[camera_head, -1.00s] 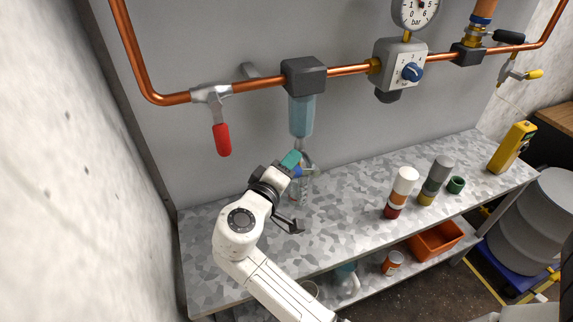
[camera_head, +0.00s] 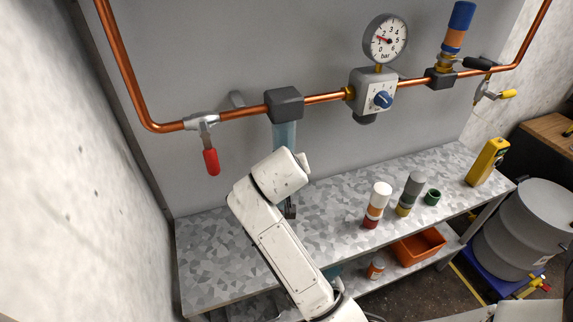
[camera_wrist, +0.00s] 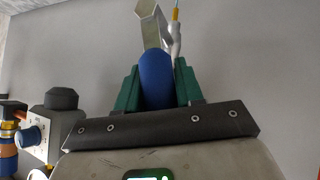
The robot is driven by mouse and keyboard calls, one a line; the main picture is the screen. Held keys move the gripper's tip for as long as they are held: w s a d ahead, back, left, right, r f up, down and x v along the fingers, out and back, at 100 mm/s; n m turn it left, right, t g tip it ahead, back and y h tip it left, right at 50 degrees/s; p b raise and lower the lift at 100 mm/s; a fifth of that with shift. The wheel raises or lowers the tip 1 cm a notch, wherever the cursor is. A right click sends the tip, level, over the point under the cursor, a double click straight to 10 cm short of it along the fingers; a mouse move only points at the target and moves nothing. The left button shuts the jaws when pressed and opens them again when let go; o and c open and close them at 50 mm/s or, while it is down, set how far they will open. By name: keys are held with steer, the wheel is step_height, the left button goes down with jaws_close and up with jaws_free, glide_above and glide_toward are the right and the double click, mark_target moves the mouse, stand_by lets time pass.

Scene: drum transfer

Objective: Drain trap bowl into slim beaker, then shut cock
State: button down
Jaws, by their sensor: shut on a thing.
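The trap bowl (camera_head: 285,136) is a translucent blue cylinder hanging under a dark block on the copper pipe. My arm hides its lower end, the cock and the slim beaker in the head view. In the wrist view my gripper (camera_wrist: 157,76), with green finger pads, is shut on the blue handle (camera_wrist: 156,84) of the cock. A bent silver lever (camera_wrist: 150,27) runs on from the handle, beside a silver fitting (camera_wrist: 173,42). A thin teal and yellow piece shows beyond the fitting; I cannot tell what it is. The bowl's liquid level is not clear.
A red-handled valve (camera_head: 209,158) hangs at left. A regulator (camera_head: 376,94) with a blue knob and gauge is at right. Banded bottles (camera_head: 377,205) and a green cup (camera_head: 432,197) stand on the speckled bench (camera_head: 325,215). An orange bin (camera_head: 417,246) is below.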

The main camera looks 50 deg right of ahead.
steer(key=shift+s+d+m+t+y+p, duration=0.6)
steer(key=shift+d+y+p, duration=0.15)
steer(key=shift+y+p, duration=0.35)
steer(key=c, duration=0.8)
jaws_free()
steer(key=shift+r, duration=0.1)
steer(key=v, duration=1)
steer(key=shift+s+r+b, duration=0.2)
steer(key=shift+b, duration=0.1)
steer(key=shift+a, duration=0.1)
